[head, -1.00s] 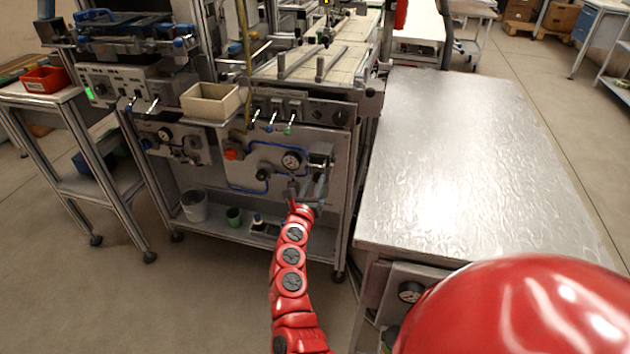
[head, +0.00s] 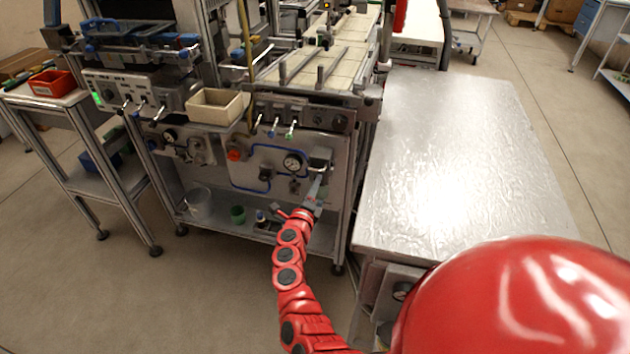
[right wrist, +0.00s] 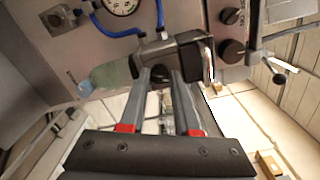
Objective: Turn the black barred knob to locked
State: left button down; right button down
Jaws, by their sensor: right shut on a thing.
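A dark round knob (right wrist: 158,73) shows between my fingertips in the right wrist view, partly covered by them; its bar and any markings cannot be made out. It sits beside a dark block (right wrist: 190,46) and a translucent greenish bowl (right wrist: 110,75). In the head view this grey and black unit (head: 321,157) is on the right of the machine's front panel, and the knob is hidden there. My right gripper (head: 320,178) reaches the unit from below and in front, and is shut on the knob (right wrist: 163,73). My left gripper is in neither view.
A pressure gauge (head: 293,162) and blue tubes lie left of the unit. Two other black knobs (right wrist: 232,50) are near it in the right wrist view. A metal table (head: 450,160) stands close on the right.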

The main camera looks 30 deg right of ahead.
jog(key=shift+n+p, duration=1.4)
jog(key=shift+n, duration=0.7)
jog(key=c, duration=0.6)
grip_release()
jog(key=shift+c, duration=0.2)
jog(key=shift+a, duration=0.1)
jog(key=b+v, duration=0.1)
jog(key=v, duration=1.6)
jog(key=shift+s, duration=0.2)
